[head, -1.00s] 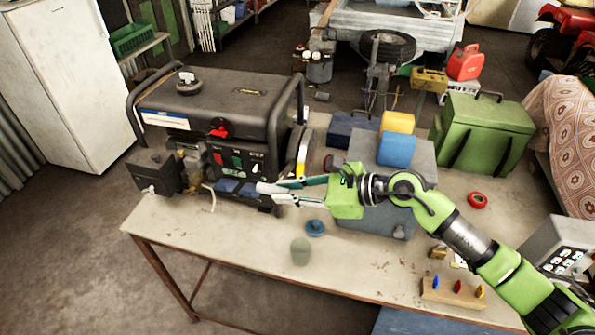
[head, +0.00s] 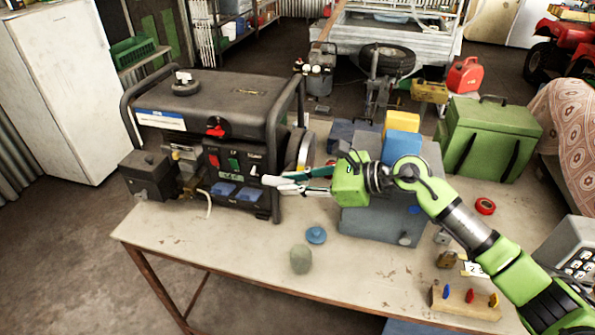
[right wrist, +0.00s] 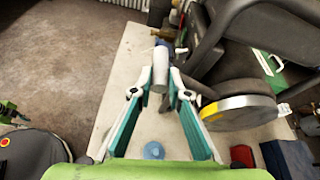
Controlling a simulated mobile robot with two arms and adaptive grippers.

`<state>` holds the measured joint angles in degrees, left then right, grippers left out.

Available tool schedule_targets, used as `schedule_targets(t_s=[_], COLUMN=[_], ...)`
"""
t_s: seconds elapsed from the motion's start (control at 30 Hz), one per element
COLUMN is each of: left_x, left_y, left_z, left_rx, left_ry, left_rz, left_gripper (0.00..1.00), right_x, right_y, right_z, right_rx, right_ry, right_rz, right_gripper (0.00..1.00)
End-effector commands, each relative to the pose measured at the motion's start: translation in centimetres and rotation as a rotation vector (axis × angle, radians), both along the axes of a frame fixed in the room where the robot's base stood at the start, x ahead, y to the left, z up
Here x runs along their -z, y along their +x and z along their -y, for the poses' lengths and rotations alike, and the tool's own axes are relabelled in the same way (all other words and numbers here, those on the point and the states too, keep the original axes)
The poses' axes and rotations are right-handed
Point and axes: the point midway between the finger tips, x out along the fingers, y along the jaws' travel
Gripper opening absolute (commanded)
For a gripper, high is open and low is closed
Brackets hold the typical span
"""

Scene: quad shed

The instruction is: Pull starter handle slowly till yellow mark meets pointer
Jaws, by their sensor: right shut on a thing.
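The generator (head: 215,120) stands at the left end of the bench. My right gripper (head: 290,185) is at its front right side. In the right wrist view its fingers (right wrist: 161,90) are closed on the pale grey, cylindrical starter handle (right wrist: 160,66). The handle also shows in the head view (head: 256,171), sticking out left of the fingertips. A silver disc (right wrist: 240,116) on the generator's side carries the yellow mark (right wrist: 232,102) along its rim. I cannot clearly make out the pointer or a cord.
A grey box (head: 375,215) with blue and yellow blocks on it stands near my right arm. A blue cap (head: 316,235) and a grey-green cup (head: 301,259) are on the bench (head: 220,245). A green case (head: 490,140) and red tape roll (head: 485,206) are further right.

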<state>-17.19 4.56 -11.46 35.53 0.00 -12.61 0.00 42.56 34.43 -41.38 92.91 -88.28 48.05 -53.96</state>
Motion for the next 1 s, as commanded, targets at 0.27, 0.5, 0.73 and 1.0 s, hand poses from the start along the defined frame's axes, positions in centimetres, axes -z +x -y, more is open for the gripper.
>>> schedule_targets(t_s=[0.27, 0.5, 0.73, 1.0], left_x=[0.0, 0.0, 0.0, 0.0], left_y=[0.0, -0.1, 0.0, 0.0], left_z=[0.0, -0.3, -0.1, 0.0], left_rx=[0.000, 0.000, 0.000, 0.000], left_ry=[0.000, 0.003, 0.001, 0.000], left_rz=[0.000, 0.000, -0.001, 0.000], left_gripper=[0.18, 0.18, 0.18, 0.18], right_x=[0.2, 0.0, -1.4, -3.4], right_y=[-0.2, -0.2, -1.5, -3.6], right_z=[-0.1, 0.4, 3.8, 8.3], right_rx=[-0.004, -0.001, 0.001, 0.000], right_ry=[-0.003, -0.002, -0.006, -0.004], right_rz=[-0.004, -0.002, -0.002, -0.003], right_gripper=[0.36, 0.36, 0.36, 0.36])
